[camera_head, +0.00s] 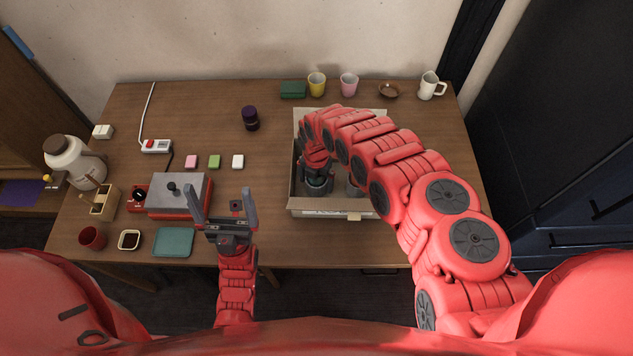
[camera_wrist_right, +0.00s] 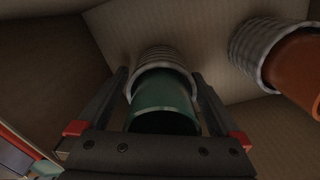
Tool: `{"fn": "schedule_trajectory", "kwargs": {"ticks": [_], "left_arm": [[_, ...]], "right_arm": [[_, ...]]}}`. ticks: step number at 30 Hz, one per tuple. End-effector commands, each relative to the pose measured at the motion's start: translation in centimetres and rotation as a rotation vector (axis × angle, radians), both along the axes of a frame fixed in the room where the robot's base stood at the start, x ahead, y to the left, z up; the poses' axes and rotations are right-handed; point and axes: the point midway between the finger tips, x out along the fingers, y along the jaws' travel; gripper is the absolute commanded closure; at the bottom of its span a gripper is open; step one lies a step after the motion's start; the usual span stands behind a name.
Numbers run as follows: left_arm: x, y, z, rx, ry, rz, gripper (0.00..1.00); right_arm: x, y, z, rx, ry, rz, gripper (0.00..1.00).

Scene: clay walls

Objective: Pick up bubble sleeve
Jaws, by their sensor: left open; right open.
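A grey ribbed bubble sleeve (camera_wrist_right: 163,58) wraps a green cup (camera_wrist_right: 163,103) inside the cardboard box (camera_head: 333,211). A second ribbed sleeve (camera_wrist_right: 258,45) wraps an orange-brown cup (camera_wrist_right: 297,68) to its right. My right gripper (camera_wrist_right: 162,85) is open inside the box, with one finger on each side of the green cup and its sleeve. Whether the fingers touch it I cannot tell. In the head view my right arm hides much of the box. My left gripper (camera_head: 222,202) is open and empty above the table's front part.
A grey box with a knob (camera_head: 180,195), a teal tray (camera_head: 173,242) and a jug (camera_head: 75,160) are at the left. Cups, including a yellow one (camera_head: 317,84) and a white mug (camera_head: 431,86), line the back. The box walls surround my right gripper.

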Motion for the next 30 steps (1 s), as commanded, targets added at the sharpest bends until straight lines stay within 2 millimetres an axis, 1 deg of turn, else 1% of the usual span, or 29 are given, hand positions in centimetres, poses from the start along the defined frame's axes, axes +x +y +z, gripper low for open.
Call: {"fn": "schedule_trajectory", "kwargs": {"ticks": [4,10,22,30], "left_arm": [[0.0,0.0,0.11,0.0,0.0,0.0,0.0],[0.0,0.01,0.08,0.0,0.0,0.0,0.0],[0.0,0.0,0.08,0.0,0.0,0.0,0.0],[-0.01,0.0,0.07,0.0,0.0,0.0,0.0]], "right_arm": [[-0.13,-0.12,-0.49,-0.002,0.002,-0.001,0.0],[-0.11,-0.12,-0.48,-0.002,0.002,-0.001,0.0],[-0.09,-0.11,-0.46,-0.002,0.002,-0.002,0.72],[-0.05,-0.09,-0.37,-0.002,0.001,-0.001,0.73]]}}
